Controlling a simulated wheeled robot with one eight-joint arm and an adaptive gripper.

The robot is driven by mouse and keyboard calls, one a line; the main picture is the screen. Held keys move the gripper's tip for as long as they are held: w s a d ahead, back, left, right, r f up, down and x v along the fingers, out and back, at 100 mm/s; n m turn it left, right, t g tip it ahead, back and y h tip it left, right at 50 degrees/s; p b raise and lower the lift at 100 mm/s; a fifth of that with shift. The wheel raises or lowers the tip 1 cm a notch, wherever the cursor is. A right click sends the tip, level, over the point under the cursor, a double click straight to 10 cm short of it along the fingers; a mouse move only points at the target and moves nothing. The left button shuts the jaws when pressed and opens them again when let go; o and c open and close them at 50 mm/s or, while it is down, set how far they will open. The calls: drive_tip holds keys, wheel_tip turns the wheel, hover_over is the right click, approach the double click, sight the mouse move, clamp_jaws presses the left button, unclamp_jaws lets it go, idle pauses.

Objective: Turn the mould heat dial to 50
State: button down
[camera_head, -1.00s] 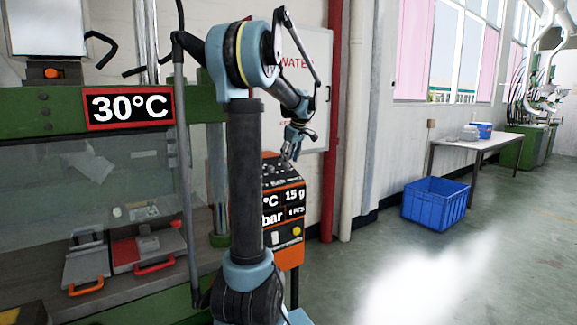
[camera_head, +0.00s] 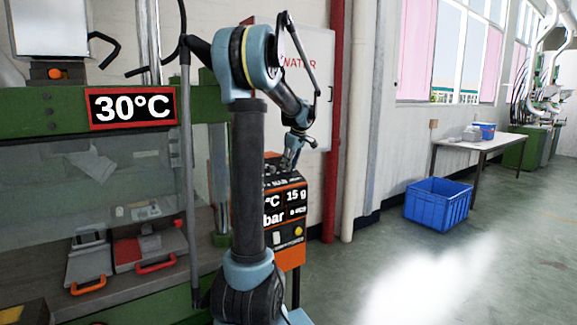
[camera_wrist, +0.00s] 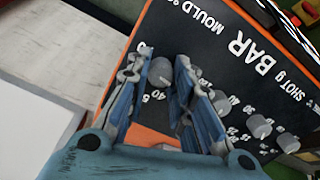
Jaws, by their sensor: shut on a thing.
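The mould heat dial (camera_wrist: 160,72) is a small grey knob on the dark face of the orange control box (camera_head: 291,250). Part of a MOULD label and the numbers 40 and 50 show near it. My gripper (camera_wrist: 163,62) has its two blue-grey fingers on either side of this knob and is shut on it. In the head view, my gripper (camera_head: 292,158) is at the top of the control box, and the dial is hidden there. The red-framed display (camera_head: 132,107) on the green press reads 30°C.
More grey knobs stand beside it on the panel: the BAR knob (camera_wrist: 218,101) and a knob (camera_wrist: 259,126) farther right. A blue crate (camera_head: 438,205) sits on the floor at right, by a table (camera_head: 480,147). The floor between is clear.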

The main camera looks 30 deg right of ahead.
drive_tip(key=shift+d, duration=0.1)
drive_tip(key=shift+m, duration=0.3)
drive_tip(key=m, duration=0.2)
drive_tip(key=shift+m, duration=0.3)
drive_tip(key=m, duration=0.4)
drive_tip(key=shift+w, duration=0.1)
drive_tip(key=m, duration=0.4)
drive_tip(key=shift+m+y, duration=0.3)
drive_tip(key=shift+m, duration=2)
